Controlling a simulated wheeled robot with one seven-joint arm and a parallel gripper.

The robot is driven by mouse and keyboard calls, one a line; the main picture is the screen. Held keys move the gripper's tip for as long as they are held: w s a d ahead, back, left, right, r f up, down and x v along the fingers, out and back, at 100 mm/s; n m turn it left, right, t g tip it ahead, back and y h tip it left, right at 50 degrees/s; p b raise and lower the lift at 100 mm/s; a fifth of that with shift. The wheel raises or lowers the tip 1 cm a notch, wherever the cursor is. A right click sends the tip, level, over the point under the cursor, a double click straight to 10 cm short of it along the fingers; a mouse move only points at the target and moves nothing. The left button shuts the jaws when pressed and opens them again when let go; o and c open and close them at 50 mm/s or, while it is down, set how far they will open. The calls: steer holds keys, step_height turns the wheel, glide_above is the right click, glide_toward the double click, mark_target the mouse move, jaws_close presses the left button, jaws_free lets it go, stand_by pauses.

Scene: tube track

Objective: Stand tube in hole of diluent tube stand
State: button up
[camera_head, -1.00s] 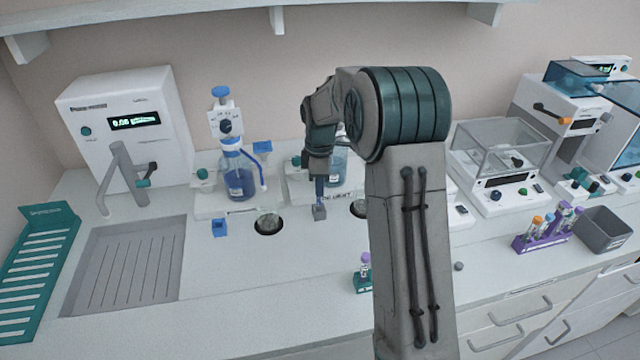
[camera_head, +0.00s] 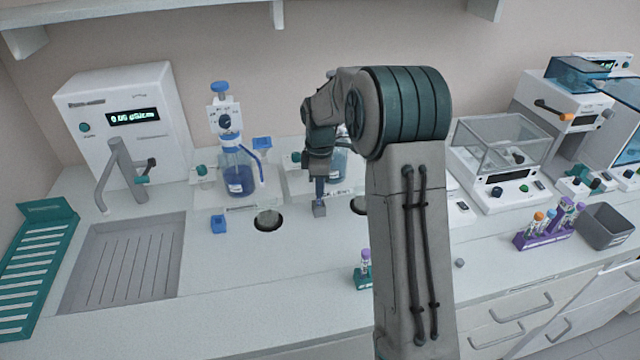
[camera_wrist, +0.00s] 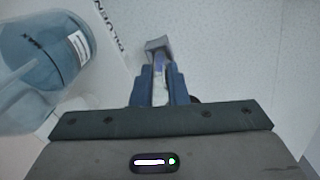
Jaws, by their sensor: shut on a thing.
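My gripper (camera_head: 320,196) points down at the bench in front of the right-hand bottle. In the wrist view its blue fingers (camera_wrist: 160,76) are shut on a slim tube (camera_wrist: 159,69), of which only a narrow pale-purple strip shows between them. The small grey diluent tube stand (camera_head: 320,210) is directly below the fingertips. It also shows in the wrist view (camera_wrist: 157,43), right at the tube's far end. The fingers hide the stand's hole, so I cannot tell how deep the tube sits in it.
A diluent bottle (camera_wrist: 45,55) stands close beside the gripper. A blue stand (camera_head: 218,225) and a round bench hole (camera_head: 267,220) are to the left. A teal rack (camera_head: 363,274) with a purple-capped tube is nearer the front. A purple rack (camera_head: 541,236) is at right.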

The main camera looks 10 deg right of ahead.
steer(key=shift+f, duration=0.25)
steer(key=shift+f+b, duration=0.4)
steer(key=shift+f, duration=0.05)
stand_by(0.4)
steer(key=o, duration=0.8)
steer(key=shift+o, duration=0.2)
steer(key=shift+r, duration=0.1)
step_height(320, 180, up, 14)
steer(key=b, duration=0.1)
steer(key=shift+f, duration=0.2)
